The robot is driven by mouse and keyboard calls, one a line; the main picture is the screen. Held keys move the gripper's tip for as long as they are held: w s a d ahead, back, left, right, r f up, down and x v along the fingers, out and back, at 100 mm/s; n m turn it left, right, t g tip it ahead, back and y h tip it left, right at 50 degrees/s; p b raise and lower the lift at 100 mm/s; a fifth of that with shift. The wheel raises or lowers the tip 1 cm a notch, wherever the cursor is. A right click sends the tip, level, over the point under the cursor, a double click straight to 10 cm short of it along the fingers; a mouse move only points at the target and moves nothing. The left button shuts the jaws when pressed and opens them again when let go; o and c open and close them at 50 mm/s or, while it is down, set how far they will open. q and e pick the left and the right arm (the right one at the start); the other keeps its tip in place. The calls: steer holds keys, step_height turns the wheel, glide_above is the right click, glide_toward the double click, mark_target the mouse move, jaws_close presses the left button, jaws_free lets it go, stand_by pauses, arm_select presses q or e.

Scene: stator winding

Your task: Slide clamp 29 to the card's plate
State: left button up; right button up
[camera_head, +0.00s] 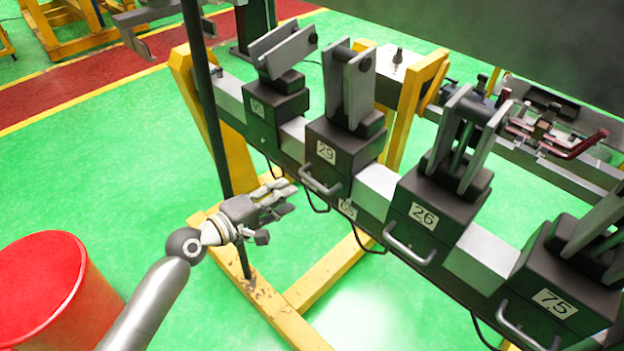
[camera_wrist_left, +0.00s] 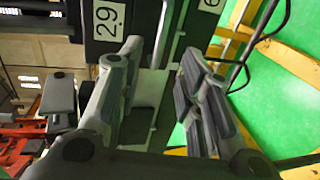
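A small numbered plate (camera_head: 347,208), seemingly 65, is on the rail's front. I see no card. My right gripper is out of view.
The rail (camera_head: 375,190) also carries a clamp (camera_head: 275,100) to the left, clamp 26 (camera_head: 440,195) and clamp 75 (camera_head: 560,290) to the right. A dark upright pole (camera_head: 215,130) stands behind my left wrist. A red bin (camera_head: 50,290) stands at lower left.

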mark_target(310, 182)
arm_select(q)
steer(key=p+x, duration=0.1)
steer(key=x, duration=0.7)
steer(key=shift+w+d, duration=0.15)
steer(key=shift+w, duration=0.05)
steer(key=shift+x, duration=0.8)
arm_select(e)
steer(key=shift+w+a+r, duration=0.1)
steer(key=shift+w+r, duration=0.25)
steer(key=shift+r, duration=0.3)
arm_select(q)
steer(key=shift+c, duration=0.4)
jaws_close()
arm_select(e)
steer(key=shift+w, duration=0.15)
